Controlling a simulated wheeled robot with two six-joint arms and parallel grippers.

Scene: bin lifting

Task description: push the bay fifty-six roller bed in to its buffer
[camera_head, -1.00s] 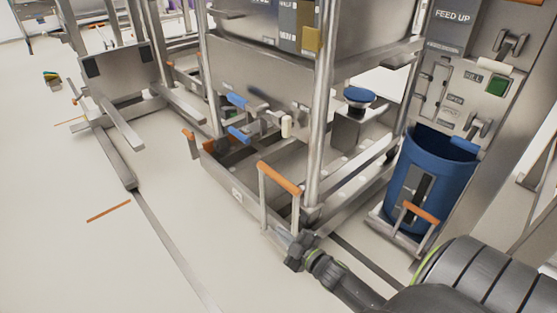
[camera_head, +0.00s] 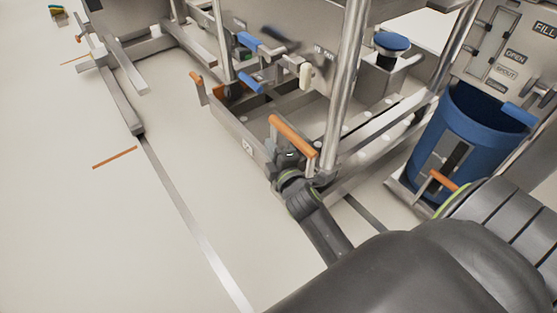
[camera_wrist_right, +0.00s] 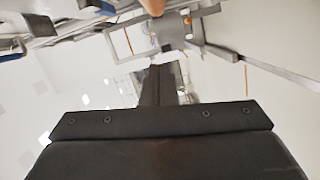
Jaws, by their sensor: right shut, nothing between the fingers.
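The roller bed (camera_head: 228,122) is a low grey metal frame under the steel stand, in the middle of the head view. An orange-topped handle (camera_head: 293,136) stands at its near corner; an orange piece also shows at the top of the right wrist view (camera_wrist_right: 154,6). No bay number is readable. My right gripper (camera_head: 284,158) is shut and empty, just below the orange bar, close to the bed's near end. Whether it touches the bed or handle I cannot tell. In the right wrist view its dark fingers (camera_wrist_right: 157,85) are together. The buffer is not clearly visible. My left gripper is out of view.
A blue bin (camera_head: 462,140) stands right of the bed, below a control panel (camera_head: 515,50). A steel upright (camera_head: 345,90) rises just behind the handle.

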